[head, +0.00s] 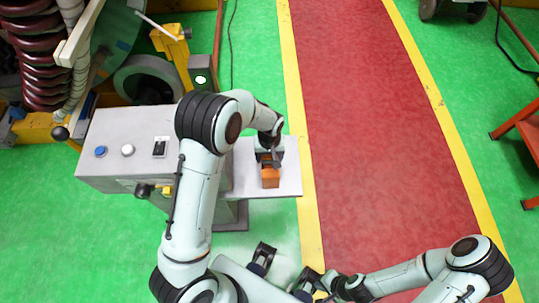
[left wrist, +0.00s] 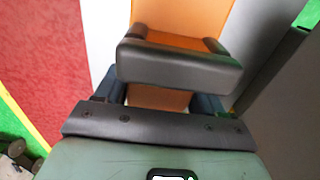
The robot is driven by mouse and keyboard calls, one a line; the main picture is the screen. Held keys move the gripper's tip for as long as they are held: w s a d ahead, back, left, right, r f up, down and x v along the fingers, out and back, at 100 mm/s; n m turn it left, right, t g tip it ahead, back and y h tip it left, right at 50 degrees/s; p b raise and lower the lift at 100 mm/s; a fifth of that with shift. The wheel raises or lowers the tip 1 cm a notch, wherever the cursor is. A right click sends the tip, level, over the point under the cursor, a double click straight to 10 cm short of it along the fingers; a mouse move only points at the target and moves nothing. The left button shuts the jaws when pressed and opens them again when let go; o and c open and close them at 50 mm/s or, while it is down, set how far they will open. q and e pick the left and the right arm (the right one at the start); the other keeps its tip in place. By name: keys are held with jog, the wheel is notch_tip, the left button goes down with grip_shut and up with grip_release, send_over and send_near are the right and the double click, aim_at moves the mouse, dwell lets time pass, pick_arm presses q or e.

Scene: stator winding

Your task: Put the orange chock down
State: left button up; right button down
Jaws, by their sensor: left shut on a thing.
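The orange chock (head: 270,178) is over the front right part of the grey table top (head: 287,183) in the head view. I cannot tell if it touches the top. My left gripper (head: 269,160) is above the chock and shut on it. In the left wrist view the orange chock (left wrist: 182,16) sits between the dark jaws (left wrist: 178,66); part of it is hidden by the jaw bar. My right gripper (head: 322,283) is low at the bottom centre of the head view, away from the table; its fingers are too unclear to judge.
A grey control box (head: 130,150) with a blue button, a white button and a switch adjoins the table top on the left. A machine with dark red coils (head: 38,60) stands behind it. A red floor lane (head: 370,130) with yellow edges is clear to the right.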

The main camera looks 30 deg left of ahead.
pick_arm(q)
jog(key=shift+f, duration=0.15)
jog(key=o, duration=1.1)
jog(key=shift+o, duration=0.3)
